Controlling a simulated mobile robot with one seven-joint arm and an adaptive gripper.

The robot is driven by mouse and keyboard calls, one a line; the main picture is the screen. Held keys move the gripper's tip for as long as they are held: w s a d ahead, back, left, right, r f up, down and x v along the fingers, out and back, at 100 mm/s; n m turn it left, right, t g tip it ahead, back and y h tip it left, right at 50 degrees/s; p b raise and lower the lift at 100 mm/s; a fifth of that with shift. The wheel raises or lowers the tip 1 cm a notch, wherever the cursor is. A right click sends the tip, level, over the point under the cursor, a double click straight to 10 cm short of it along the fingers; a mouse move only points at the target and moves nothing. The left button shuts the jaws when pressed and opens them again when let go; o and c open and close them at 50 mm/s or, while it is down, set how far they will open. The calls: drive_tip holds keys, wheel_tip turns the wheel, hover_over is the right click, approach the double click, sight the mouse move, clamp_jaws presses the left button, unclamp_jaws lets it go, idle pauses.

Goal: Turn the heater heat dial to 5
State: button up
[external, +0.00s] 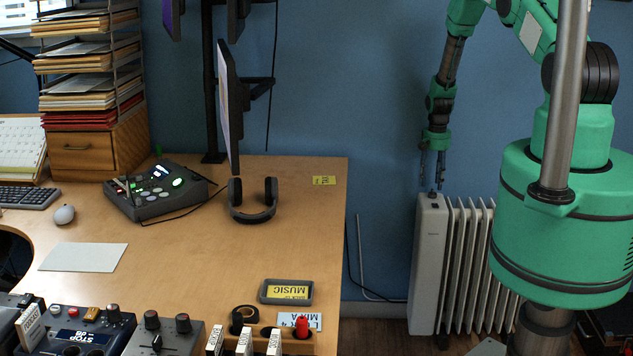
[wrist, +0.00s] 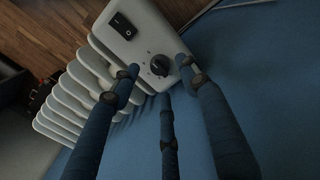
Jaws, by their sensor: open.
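The heater (external: 432,265) is a white finned radiator standing on the floor against the blue wall, right of the desk. In the wrist view its top panel (wrist: 135,45) carries a dark round heat dial (wrist: 159,65) with small marks around it, too small to read. A black rocker switch (wrist: 124,26) sits beside the dial. My gripper (external: 431,185) points down just above the heater's control end. In the wrist view its open fingers (wrist: 157,74) stand on either side of the dial, with a third finger below it. I cannot tell whether any finger touches the dial.
The wooden desk (external: 200,240) lies left of the heater, holding headphones (external: 253,212), a mixer (external: 158,190) and control boxes. A monitor (external: 230,105) rises above the desk. A thin cable (external: 350,262) runs down the wall between desk and heater.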

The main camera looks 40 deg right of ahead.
sight(446, 191)
drive_tip(key=shift+f, duration=1.9)
drive_tip(key=shift+c, duration=0.6)
clamp_jaws()
